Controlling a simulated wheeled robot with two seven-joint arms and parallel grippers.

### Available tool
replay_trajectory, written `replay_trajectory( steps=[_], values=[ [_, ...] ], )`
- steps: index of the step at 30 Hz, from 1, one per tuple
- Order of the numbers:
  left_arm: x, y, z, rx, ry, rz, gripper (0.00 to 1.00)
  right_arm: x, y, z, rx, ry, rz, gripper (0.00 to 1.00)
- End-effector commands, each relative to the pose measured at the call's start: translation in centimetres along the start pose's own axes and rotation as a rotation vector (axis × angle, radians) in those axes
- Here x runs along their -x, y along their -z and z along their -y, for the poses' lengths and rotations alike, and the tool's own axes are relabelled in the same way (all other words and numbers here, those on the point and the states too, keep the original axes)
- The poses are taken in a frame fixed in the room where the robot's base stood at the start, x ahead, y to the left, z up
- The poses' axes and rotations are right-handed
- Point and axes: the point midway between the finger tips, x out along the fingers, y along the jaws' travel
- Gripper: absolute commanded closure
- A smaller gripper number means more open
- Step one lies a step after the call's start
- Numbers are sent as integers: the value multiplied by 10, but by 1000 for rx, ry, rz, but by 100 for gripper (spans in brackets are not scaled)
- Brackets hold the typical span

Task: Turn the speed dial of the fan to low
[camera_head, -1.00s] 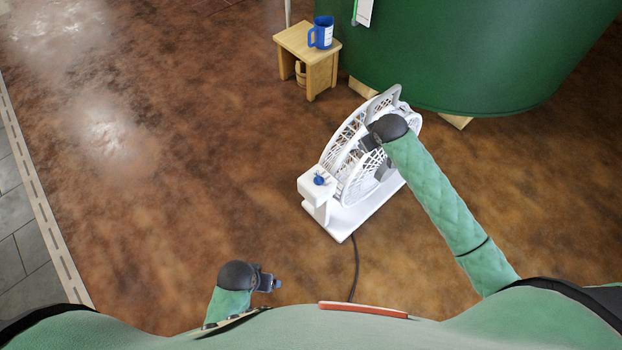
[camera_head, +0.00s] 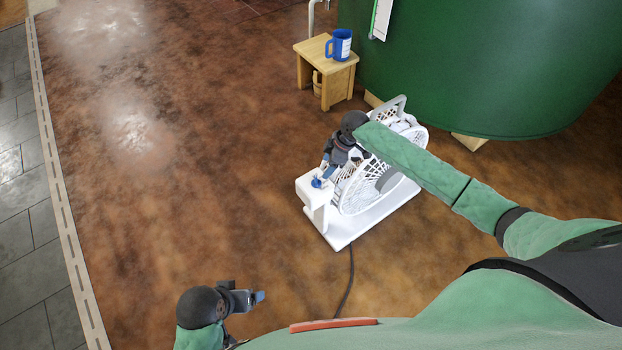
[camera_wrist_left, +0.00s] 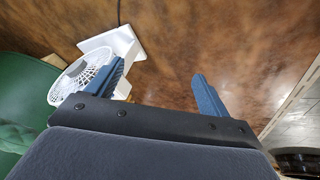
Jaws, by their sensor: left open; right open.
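The white fan (camera_head: 342,232) stands on the brown floor, its round grille facing right and its control box at the near left. The dial's setting is too small to read. My left gripper (camera_head: 262,297) is open and empty, low over the floor at the near left. In the left wrist view, its spread fingers (camera_wrist_left: 160,85) show with the fan (camera_wrist_left: 122,42) beyond the left one.
A wooden stool (camera_head: 338,80) with a blue mug (camera_head: 339,45) stands behind the fan. A large green tub (camera_head: 470,70) fills the back right. The fan's dark cord (camera_head: 350,280) runs toward me. The floor left of the fan is clear.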

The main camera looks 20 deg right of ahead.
Motion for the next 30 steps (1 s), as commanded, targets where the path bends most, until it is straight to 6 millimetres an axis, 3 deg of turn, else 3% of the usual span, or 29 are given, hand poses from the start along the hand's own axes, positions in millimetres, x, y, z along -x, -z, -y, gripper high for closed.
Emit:
replay_trajectory(
  steps=[11,24,30],
  values=[
    [1,-2,1,1,2,14,20,-5,3,2,165,9,-12,38],
    [15,-4,8,8,22,42,20,-63,3,3,161,9,-11,38],
    [18,-5,9,9,26,50,20,-76,4,3,163,8,-11,38]
  ],
)
